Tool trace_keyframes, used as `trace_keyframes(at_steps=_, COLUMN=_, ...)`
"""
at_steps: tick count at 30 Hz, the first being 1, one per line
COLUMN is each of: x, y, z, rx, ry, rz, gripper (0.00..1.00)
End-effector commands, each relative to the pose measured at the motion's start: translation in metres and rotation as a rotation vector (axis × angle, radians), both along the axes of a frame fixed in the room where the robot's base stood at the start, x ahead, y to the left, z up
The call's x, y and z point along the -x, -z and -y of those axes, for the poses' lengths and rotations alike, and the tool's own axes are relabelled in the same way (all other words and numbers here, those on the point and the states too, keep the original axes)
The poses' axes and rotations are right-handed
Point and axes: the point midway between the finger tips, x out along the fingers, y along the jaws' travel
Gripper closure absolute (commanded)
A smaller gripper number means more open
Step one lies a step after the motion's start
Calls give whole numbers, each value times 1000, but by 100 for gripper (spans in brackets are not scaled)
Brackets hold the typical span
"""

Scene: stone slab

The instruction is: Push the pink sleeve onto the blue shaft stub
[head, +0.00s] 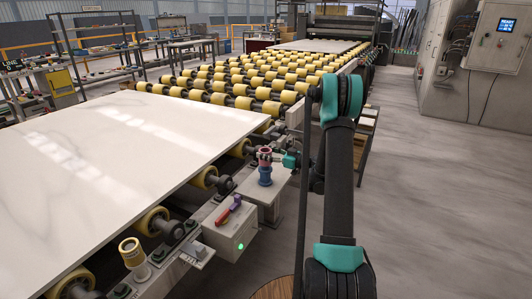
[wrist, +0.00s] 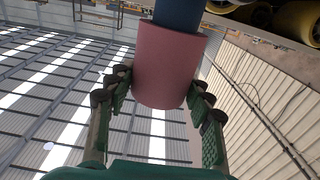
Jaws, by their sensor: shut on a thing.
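The pink sleeve (head: 265,154) stands upright above the blue shaft stub (head: 265,176), at the side of the conveyor frame. In the wrist view the sleeve (wrist: 168,65) is large and sits between the fingers of my gripper (wrist: 160,82), which are shut on its sides. The blue stub (wrist: 180,14) comes out of the sleeve's far end in that view, in line with it. The sleeve's end meets the stub; how far the stub reaches inside is hidden. In the head view my gripper (head: 276,157) comes to the sleeve from the right.
A grey box (head: 230,232) with a red and purple handle (head: 230,209) and a green light stands just in front left of the stub. A large white stone slab (head: 100,150) lies left on yellow rollers (head: 205,178). Open floor (head: 440,210) lies right.

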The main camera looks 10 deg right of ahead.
Motion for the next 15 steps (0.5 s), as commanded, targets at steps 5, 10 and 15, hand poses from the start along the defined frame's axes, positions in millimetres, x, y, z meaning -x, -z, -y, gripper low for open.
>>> trace_keyframes(at_steps=5, x=0, y=4, z=0, rx=0, ry=0, rz=0, gripper=80)
trace_keyframes(at_steps=10, x=0, y=8, z=0, rx=0, ry=0, rz=0, gripper=80)
trace_keyframes(at_steps=15, x=0, y=12, z=0, rx=0, ry=0, rz=0, gripper=80)
